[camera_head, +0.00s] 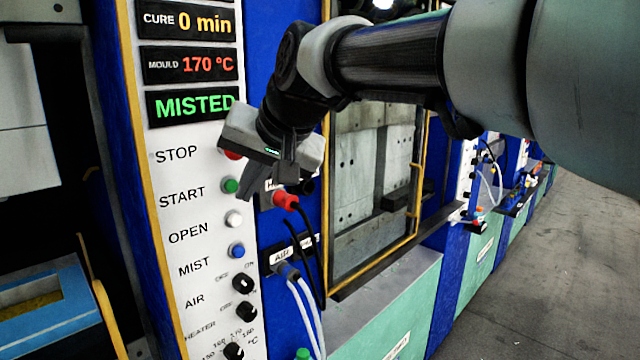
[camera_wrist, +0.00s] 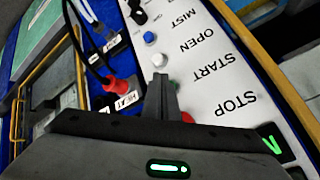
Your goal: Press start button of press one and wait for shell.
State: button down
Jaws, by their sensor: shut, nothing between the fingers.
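The control panel (camera_head: 175,235) of the near press fills the left of the head view. Its green START button (camera_head: 230,185) shows just left of my gripper's fingertips. My gripper (camera_head: 246,194) is shut and empty, pointing down at the panel; I cannot tell whether it touches the button. In the wrist view, my shut fingers (camera_wrist: 160,82) hide the START button and end near the white OPEN button (camera_wrist: 158,60). The red STOP button (camera_head: 232,154) is partly hidden by my gripper. The displays read CURE 0 min (camera_head: 187,23), MOULD 170 °C (camera_head: 190,65) and MISTED (camera_head: 193,104).
The blue MIST button (camera_head: 237,250) and black knobs (camera_head: 243,283) lie below. A red connector (camera_head: 286,201) with a black cable and pale air hoses (camera_head: 305,300) sit right of the panel. A yellow-edged press window (camera_head: 375,175) stands beyond. Grey floor (camera_head: 560,270) is free at right.

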jog(key=shift+w+a, duration=0.25)
jog(key=shift+a, duration=0.1)
